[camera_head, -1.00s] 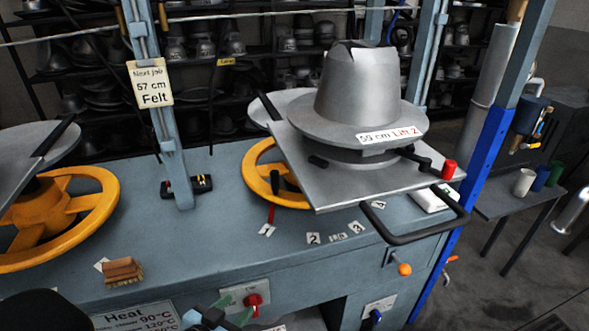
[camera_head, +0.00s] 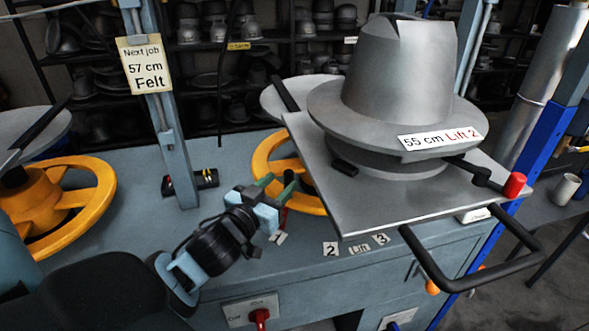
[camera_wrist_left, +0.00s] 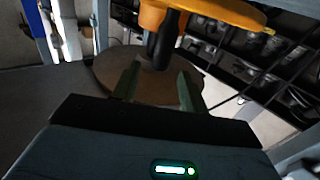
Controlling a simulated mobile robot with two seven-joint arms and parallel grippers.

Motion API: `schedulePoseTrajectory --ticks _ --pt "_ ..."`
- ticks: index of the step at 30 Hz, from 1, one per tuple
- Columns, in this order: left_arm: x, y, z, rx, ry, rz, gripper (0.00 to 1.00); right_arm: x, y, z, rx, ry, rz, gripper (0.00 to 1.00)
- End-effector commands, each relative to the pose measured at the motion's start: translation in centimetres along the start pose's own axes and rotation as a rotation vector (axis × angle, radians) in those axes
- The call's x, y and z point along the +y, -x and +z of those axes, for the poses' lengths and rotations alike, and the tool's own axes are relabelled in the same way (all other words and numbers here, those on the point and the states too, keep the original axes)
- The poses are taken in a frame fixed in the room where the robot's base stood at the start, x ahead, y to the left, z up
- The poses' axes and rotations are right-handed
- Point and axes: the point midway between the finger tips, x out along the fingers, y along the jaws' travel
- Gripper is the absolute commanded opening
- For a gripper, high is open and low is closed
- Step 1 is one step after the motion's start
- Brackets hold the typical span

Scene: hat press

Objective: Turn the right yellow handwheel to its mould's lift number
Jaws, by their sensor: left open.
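The right yellow handwheel (camera_head: 262,158) sits under the metal plate, which hides its right part. Its mould (camera_head: 400,70) carries a label (camera_head: 440,138) reading "55 cm Lift 2". Number tags "2" (camera_head: 330,249), "Lift" (camera_head: 359,248) and "3" (camera_head: 381,239) lie on the bench in front of the wheel; another tag is partly covered by my gripper. My left gripper (camera_head: 276,184) is open at the wheel's front left. In the left wrist view, the wheel's dark knob (camera_wrist_left: 163,42) shows between and just beyond the open fingertips (camera_wrist_left: 158,72); contact is unclear. My right gripper is not in view.
The mould's square plate (camera_head: 345,210) overhangs the wheel, with a black loop handle (camera_head: 450,285) in front. A blue-grey post (camera_head: 170,130) with a "57 cm Felt" sign (camera_head: 146,65) stands left. Another yellow handwheel (camera_head: 90,200) is at far left.

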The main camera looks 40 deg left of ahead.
Motion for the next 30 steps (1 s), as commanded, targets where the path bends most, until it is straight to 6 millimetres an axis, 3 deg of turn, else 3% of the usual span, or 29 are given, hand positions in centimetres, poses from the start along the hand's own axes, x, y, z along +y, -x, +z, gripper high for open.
schedulePoseTrajectory --ticks 12,26,30 --pt "0.0 -5.6 -0.1 0.001 -0.002 -0.001 0.44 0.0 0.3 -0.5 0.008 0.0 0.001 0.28" --pt "0.0 -6.6 0.0 -0.001 -0.001 0.001 0.44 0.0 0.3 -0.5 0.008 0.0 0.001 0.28" --pt "0.0 -6.6 0.0 -0.001 -0.001 0.001 0.26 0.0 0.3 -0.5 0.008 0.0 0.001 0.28"
